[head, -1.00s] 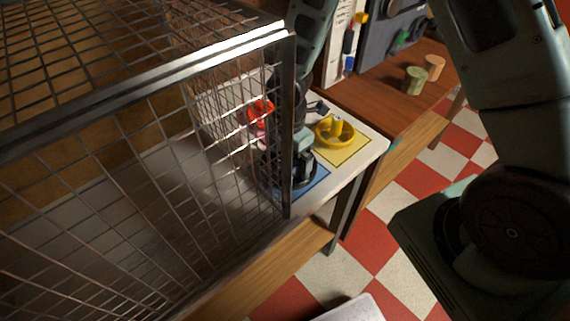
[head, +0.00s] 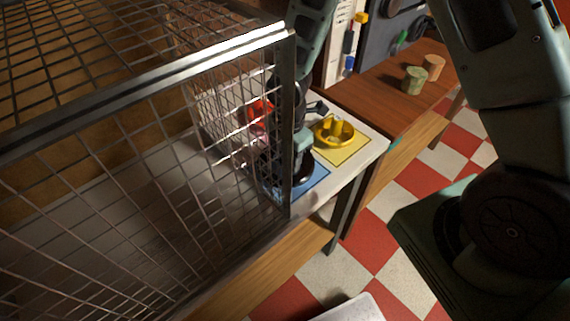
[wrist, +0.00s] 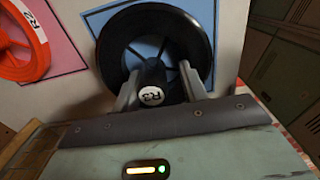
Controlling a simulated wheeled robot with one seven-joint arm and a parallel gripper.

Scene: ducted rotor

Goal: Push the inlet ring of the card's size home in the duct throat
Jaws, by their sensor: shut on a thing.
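My gripper (wrist: 158,90) is shut on the hub of a black inlet ring (wrist: 203,45), whose white label (wrist: 151,96) appears to read R3. The ring shows over a blue square in the wrist view; whether it touches the surface is unclear. A yellow inlet ring (head: 347,137) rests on a yellow square. I cannot make out the duct throat or card.
A wire mesh cage (head: 130,150) with a metal corner post (head: 287,130) fills the left of the head view. The white table (head: 372,142) adjoins a wooden bench (head: 385,78) with two small cylinders, green (head: 414,80) and tan (head: 433,66). Red-white floor lies at right.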

